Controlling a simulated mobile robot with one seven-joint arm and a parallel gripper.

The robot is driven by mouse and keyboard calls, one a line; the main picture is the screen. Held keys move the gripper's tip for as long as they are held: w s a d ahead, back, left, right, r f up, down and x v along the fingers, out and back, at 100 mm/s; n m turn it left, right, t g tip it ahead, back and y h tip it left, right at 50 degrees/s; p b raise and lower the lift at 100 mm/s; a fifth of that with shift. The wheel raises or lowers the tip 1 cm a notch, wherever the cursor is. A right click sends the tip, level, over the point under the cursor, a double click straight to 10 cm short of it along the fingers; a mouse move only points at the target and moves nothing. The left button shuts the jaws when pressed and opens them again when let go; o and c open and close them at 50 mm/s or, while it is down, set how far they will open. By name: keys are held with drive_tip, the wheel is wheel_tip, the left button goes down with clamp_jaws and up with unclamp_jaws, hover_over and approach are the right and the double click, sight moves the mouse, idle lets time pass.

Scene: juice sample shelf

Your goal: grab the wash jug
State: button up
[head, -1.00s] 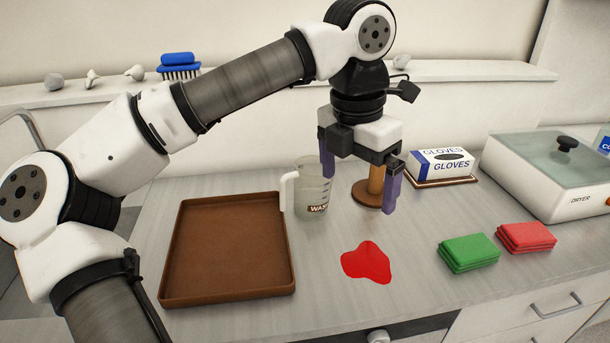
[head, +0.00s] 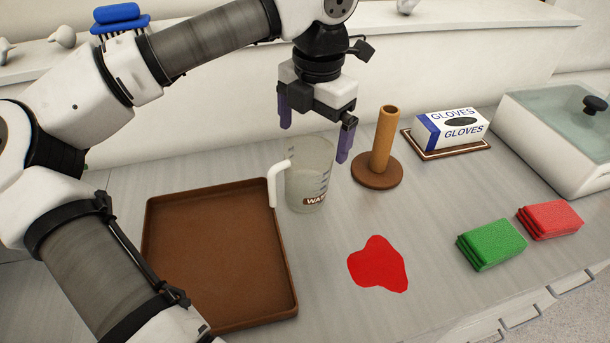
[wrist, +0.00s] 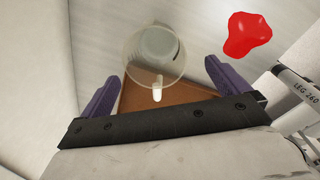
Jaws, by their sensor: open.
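The wash jug (head: 309,178) is a clear, upright jug with a white handle on its left side and a label at its lower front. It stands on the counter just right of the brown tray. My gripper (head: 314,143) is open and empty above the jug, its purple fingers pointing down. In the wrist view the jug (wrist: 155,55) shows beyond the fingertips, with its handle toward the gripper (wrist: 160,80), and lies roughly between the two fingers. The fingers do not appear to touch it.
The empty brown tray (head: 285,290) is left of the jug. A wooden post on a round base (head: 383,150) stands close to its right. A red spill (head: 378,265) lies in front. Green cloths (head: 492,243), red cloths (head: 550,220), a glove box (head: 450,130) and a dryer (head: 555,135) are further right.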

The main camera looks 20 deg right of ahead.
sight(311, 152)
wheel_tip(311, 152, down, 4)
drive_tip(key=shift+w+r, duration=0.1)
drive_tip(key=shift+r, duration=0.15)
drive_tip(key=shift+w+a+f+p, duration=0.15)
drive_tip(key=shift+f+p, duration=0.25)
drive_tip(key=shift+f, duration=0.5)
drive_tip(key=shift+w+f+p, duration=0.15)
drive_tip(key=shift+f+p, duration=0.2)
drive_tip(key=shift+f, duration=0.5)
drive_tip(key=shift+w+a+f+p, duration=0.15)
drive_tip(key=shift+f+p, duration=0.25)
drive_tip(key=shift+f, duration=0.5)
drive_tip(key=shift+c, duration=0.4)
drive_tip(key=c, duration=1.2)
drive_tip(key=shift+r, duration=0.1)
